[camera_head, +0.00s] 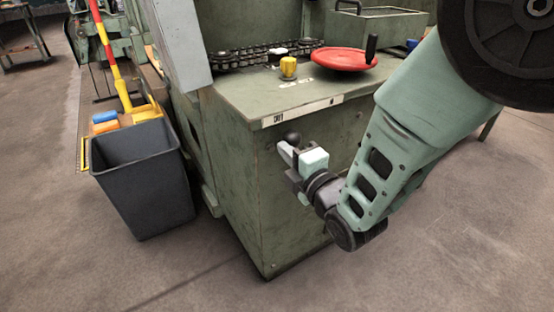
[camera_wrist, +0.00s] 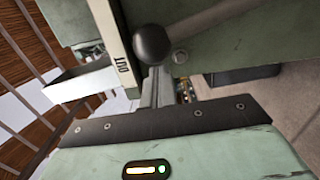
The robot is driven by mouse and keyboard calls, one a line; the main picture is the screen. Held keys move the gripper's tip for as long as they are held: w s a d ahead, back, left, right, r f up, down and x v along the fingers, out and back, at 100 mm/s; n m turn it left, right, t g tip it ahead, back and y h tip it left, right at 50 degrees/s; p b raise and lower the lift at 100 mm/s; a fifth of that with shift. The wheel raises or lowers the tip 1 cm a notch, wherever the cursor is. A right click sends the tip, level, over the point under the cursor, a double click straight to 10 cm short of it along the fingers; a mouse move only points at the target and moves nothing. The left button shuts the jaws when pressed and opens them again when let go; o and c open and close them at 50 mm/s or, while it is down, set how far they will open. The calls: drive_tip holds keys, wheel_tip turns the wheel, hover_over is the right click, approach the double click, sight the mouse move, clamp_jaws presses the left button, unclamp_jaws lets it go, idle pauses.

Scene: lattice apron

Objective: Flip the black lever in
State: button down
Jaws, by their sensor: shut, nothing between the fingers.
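The lever's black ball knob (camera_head: 292,139) is at the front of the green machine cabinet, below the white label strip (camera_head: 303,111). In the wrist view the knob (camera_wrist: 151,45) is beside the word OUT on the strip (camera_wrist: 122,62), and a grey shaft (camera_wrist: 205,18) runs from it to the upper right. My gripper (camera_head: 287,152) is shut and empty, its fingertips close beside the knob. In the wrist view the fingertips (camera_wrist: 156,75) are just below the knob; I cannot tell whether they touch it. The lever's pivot is hidden in the head view.
A red handwheel (camera_head: 343,59), a yellow knob (camera_head: 288,67) and a chain (camera_head: 262,53) are on the cabinet top. A dark grey bin (camera_head: 145,180) stands on the floor to the left. The floor in front is clear.

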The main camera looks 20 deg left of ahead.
drive_tip(key=w+d+m+b, duration=0.1)
drive_tip(key=w+d+m, duration=0.5)
drive_tip(key=w+d, duration=0.3)
drive_tip(key=shift+w+d+r+m+b, duration=0.35)
drive_tip(key=shift+w+d+r+m, duration=0.1)
drive_tip(key=shift+w, duration=0.65)
